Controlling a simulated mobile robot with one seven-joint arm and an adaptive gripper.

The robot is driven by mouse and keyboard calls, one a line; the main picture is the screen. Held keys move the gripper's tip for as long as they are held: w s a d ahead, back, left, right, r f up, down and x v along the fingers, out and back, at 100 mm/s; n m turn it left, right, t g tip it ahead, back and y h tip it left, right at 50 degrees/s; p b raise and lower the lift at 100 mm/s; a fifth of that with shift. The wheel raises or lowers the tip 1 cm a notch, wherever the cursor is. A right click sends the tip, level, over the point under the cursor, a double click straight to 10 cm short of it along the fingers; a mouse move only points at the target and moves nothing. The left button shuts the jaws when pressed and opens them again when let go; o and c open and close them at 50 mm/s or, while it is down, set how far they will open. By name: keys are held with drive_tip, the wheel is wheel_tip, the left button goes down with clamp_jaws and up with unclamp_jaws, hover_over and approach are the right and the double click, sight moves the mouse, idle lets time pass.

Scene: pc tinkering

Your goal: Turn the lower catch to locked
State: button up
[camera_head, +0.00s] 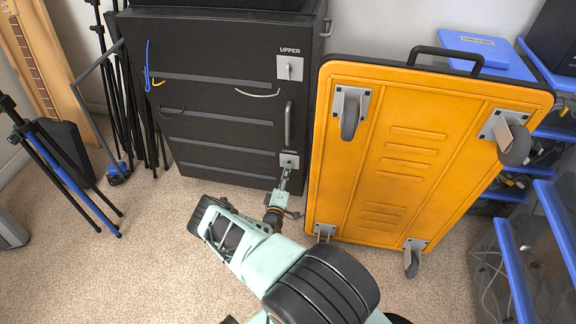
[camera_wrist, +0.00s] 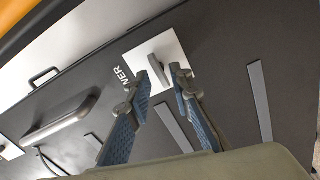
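The lower catch is a pale square plate with a small grey lever (camera_wrist: 158,68) on the front of a black cabinet. In the head view its plate (camera_head: 289,159) sits low on the cabinet's right side, under a small "LOWER" label. My gripper (camera_wrist: 160,76) is open, with its two blue-padded fingers apart on either side of the lever in the wrist view. I cannot tell whether the fingertips touch the lever. In the head view my gripper (camera_head: 285,178) is right at the plate and hides part of it.
The upper catch (camera_head: 290,68) and a vertical handle (camera_head: 288,124) are above on the same cabinet (camera_head: 215,105). An orange wheeled panel (camera_head: 400,160) stands close to the right of my arm. Tripods (camera_head: 65,170) stand at the left. Carpet (camera_head: 120,265) is clear at front left.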

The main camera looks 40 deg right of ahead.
drive_tip(key=p+v, duration=0.1)
drive_tip(key=v, duration=0.5)
idle(0.4)
wheel_tip(320, 180, up, 10)
idle(0.7)
